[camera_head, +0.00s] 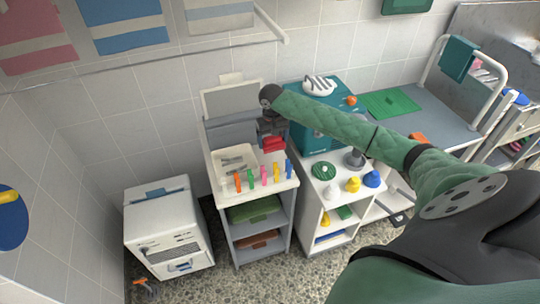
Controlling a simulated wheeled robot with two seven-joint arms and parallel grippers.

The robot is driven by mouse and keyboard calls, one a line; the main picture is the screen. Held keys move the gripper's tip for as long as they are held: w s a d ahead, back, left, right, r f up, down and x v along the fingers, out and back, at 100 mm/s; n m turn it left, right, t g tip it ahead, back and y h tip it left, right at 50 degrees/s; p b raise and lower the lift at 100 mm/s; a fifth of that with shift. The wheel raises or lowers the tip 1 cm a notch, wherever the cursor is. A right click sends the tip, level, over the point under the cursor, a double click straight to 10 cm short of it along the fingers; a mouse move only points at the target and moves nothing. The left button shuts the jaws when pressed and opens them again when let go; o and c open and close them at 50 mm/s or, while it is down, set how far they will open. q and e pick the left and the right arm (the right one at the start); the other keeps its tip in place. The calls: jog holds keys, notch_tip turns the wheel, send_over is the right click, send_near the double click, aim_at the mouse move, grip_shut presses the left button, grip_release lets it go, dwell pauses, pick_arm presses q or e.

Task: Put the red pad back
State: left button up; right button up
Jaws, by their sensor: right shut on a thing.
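My right gripper (271,139) is at the end of the green-sleeved arm that comes in from the right. It is shut on the red pad (274,145), at the back right of the white cart top. The pad is small and partly covered by the gripper, and I cannot tell whether it touches the surface below. My left gripper is not in view.
The white cart (222,182) bears a light tray (232,160) and several coloured pegs along its front edge. A teal box (318,128) and a shelf unit with coloured knobs stand to its right. A white cabinet (166,228) stands at left.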

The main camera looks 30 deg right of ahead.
aim_at(273, 147)
notch_tip(273, 147, down, 4)
jog(key=shift+r+p, duration=0.15)
jog(key=shift+p, duration=0.45)
jog(key=shift+f, duration=0.35)
notch_tip(273, 147, down, 2)
jog(key=shift+s+f+p, duration=0.1)
jog(key=shift+f+p, duration=0.15)
jog(key=shift+p, duration=0.3)
jog(key=shift+f, duration=0.65)
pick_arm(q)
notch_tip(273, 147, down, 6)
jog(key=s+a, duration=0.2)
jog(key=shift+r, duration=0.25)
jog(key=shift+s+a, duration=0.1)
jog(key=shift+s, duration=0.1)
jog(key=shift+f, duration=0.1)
pick_arm(e)
jog(key=o, duration=0.7)
jog(key=shift+f, duration=0.1)
jog(key=shift+c, duration=0.2)
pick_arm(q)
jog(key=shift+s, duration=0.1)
